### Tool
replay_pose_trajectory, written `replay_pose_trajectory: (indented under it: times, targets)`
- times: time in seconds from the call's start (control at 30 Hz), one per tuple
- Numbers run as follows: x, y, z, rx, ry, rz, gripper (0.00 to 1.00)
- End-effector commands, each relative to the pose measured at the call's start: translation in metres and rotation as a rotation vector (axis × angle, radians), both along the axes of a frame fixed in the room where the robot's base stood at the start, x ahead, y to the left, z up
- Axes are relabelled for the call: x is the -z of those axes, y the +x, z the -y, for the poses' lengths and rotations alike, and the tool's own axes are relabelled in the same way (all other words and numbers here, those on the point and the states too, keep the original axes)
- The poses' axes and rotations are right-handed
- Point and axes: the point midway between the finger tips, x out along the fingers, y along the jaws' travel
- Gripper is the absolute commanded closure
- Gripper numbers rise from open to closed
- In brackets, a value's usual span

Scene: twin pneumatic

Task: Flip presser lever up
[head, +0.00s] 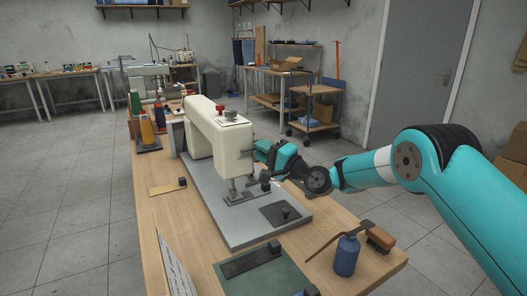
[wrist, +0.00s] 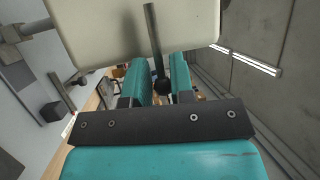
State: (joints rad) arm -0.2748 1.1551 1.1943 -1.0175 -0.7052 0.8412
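The white sewing machine (head: 205,125) stands on a grey base plate on the wooden table. In the wrist view, its body (wrist: 130,25) fills the upper part. The presser lever (wrist: 153,40) is a grey rod with a black ball knob, running down in front of that body. My gripper (wrist: 160,65) is open, with two teal fingers apart. The knob appears in the gap between the fingers; I cannot tell whether either touches it. In the head view, my gripper (head: 262,150) is at the machine's right side, near its head end.
A green mat (head: 285,277) is at the front. Thread cones (head: 146,128) stand at the back left.

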Motion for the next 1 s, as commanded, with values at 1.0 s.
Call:
replay_pose_trajectory:
  times: [1.0]
  targets:
    - [-0.023, -0.002, -0.002, 0.000, -0.330, 0.222, 0.65]
